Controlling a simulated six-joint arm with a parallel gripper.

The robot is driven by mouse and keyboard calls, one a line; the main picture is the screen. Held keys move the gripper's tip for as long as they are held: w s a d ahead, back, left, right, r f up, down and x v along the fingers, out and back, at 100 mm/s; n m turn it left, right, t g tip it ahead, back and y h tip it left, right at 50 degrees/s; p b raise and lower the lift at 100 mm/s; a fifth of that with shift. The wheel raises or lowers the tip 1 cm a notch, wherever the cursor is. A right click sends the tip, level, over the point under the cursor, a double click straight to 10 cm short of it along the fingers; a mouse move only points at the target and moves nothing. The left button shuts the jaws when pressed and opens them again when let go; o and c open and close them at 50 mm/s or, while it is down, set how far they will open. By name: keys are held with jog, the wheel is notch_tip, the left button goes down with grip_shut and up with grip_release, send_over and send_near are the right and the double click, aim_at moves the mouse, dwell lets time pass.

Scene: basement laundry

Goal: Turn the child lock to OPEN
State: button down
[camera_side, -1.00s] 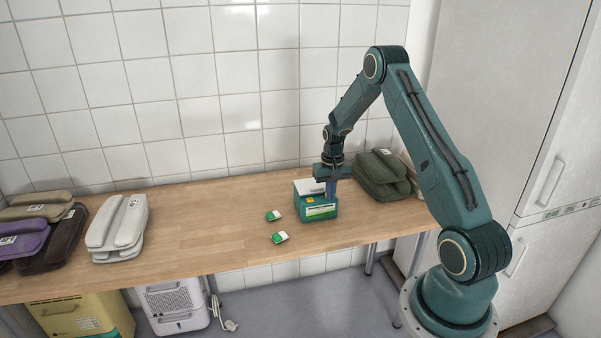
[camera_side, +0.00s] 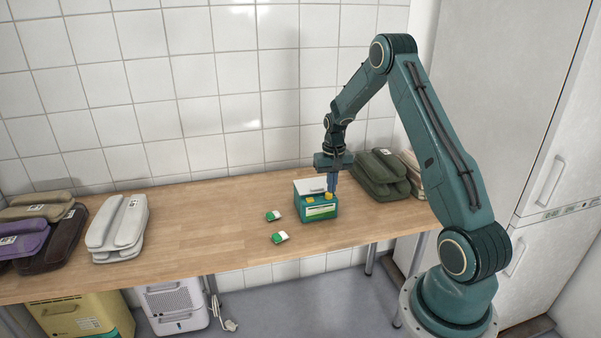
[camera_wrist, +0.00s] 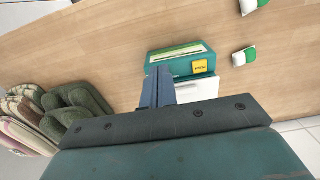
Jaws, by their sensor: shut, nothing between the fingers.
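A small teal box (camera_side: 319,212) with a white top (camera_side: 309,186) and a pale green label stands on the wooden bench. Two yellow pieces (camera_side: 310,206) show at its front edge, one of them beside my fingertips; I cannot tell which is the child lock. The wrist view shows one yellow square (camera_wrist: 200,67) with dark marks too small to read; the other is hidden behind my fingers. My gripper (camera_side: 332,190) points down, shut and empty, at the right end of the box. I cannot tell whether the fingertips touch it.
Two small green-and-white blocks (camera_side: 273,216) (camera_side: 280,237) lie left of the box. A folded olive bundle (camera_side: 380,175) is close behind it on the right. More bundles, one light grey (camera_side: 118,228), lie at the left.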

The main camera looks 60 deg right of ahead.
jog(key=shift+r, duration=1.2)
jog(key=s+a+r+n+t+h, duration=0.1)
jog(key=s+a+r+n+t, duration=0.2)
jog(key=a+r, duration=1.55)
jog(key=s+a+r+n+t, duration=0.1)
jog(key=s+a+r+n, duration=0.1)
jog(key=s+a, duration=0.5)
jog(key=s+a+r+n+t+y, duration=0.1)
jog(key=s+a+r+n, duration=0.2)
jog(key=s+a, duration=0.4)
jog(key=s+n, duration=0.1)
jog(key=s, duration=0.2)
jog(key=shift+s+r+t, duration=0.2)
jog(key=shift+s+t, duration=0.1)
jog(key=shift+s, duration=0.05)
